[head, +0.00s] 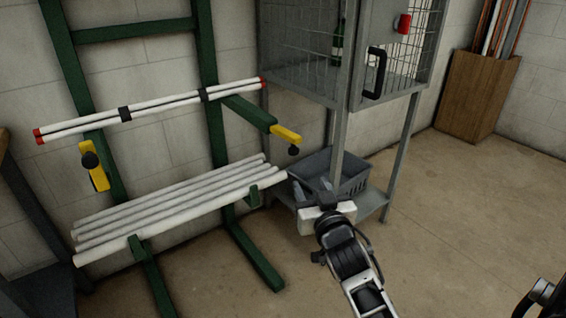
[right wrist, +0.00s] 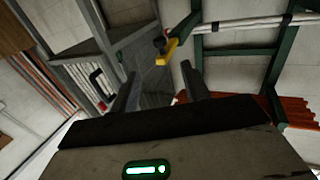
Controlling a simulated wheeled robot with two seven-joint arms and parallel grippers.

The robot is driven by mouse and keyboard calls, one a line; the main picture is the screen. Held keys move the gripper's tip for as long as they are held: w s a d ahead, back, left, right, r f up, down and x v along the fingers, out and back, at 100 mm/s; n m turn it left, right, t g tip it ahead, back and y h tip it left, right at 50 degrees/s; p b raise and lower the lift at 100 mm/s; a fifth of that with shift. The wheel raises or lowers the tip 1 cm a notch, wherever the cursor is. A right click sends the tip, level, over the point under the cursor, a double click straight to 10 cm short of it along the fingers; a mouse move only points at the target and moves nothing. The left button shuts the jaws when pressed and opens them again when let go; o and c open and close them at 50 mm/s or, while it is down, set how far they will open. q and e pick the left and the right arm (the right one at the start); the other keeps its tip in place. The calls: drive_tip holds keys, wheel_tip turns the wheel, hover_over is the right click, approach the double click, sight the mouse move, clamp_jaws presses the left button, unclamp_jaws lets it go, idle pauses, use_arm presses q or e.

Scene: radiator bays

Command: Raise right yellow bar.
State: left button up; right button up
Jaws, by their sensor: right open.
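The right yellow bar (head: 286,134) sits at the outer end of the rack's right green arm (head: 249,113), roughly in line with it, with a dark knob (head: 294,150) under its outer end. It also shows in the right wrist view (right wrist: 173,52), just beyond the fingertips. A left yellow bar (head: 101,178) with a dark knob is at the left arm's end. My right gripper (head: 312,188) is open and empty, below and slightly right of the right bar, apart from it.
White tubes with red ends (head: 150,110) lie across the upper arms; several pale tubes (head: 180,208) lie on the lower ones. A grey wire cage (head: 345,50) stands right of the rack, with a grey crate (head: 354,178) on its lower shelf.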

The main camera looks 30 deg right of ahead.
sight(294, 155)
drive_tip(key=b+x, duration=0.1)
drive_tip(key=x, duration=0.6)
drive_tip(key=b+x, duration=0.1)
drive_tip(key=x, duration=0.7)
drive_tip(key=shift+f+b, duration=0.2)
drive_tip(key=shift+b, duration=0.15)
drive_tip(key=shift+w+d, duration=0.2)
drive_tip(key=shift+w, duration=0.25)
use_arm(q)
drive_tip(key=shift+g+h, duration=0.3)
drive_tip(key=f, duration=0.3)
drive_tip(key=d+f, duration=0.1)
drive_tip(key=shift+w+d+f, duration=0.1)
drive_tip(key=shift+w+f, duration=0.15)
drive_tip(key=shift+w, duration=0.1)
drive_tip(key=shift+r, duration=0.1)
use_arm(e)
drive_tip(key=shift+r, duration=0.1)
clamp_jaws()
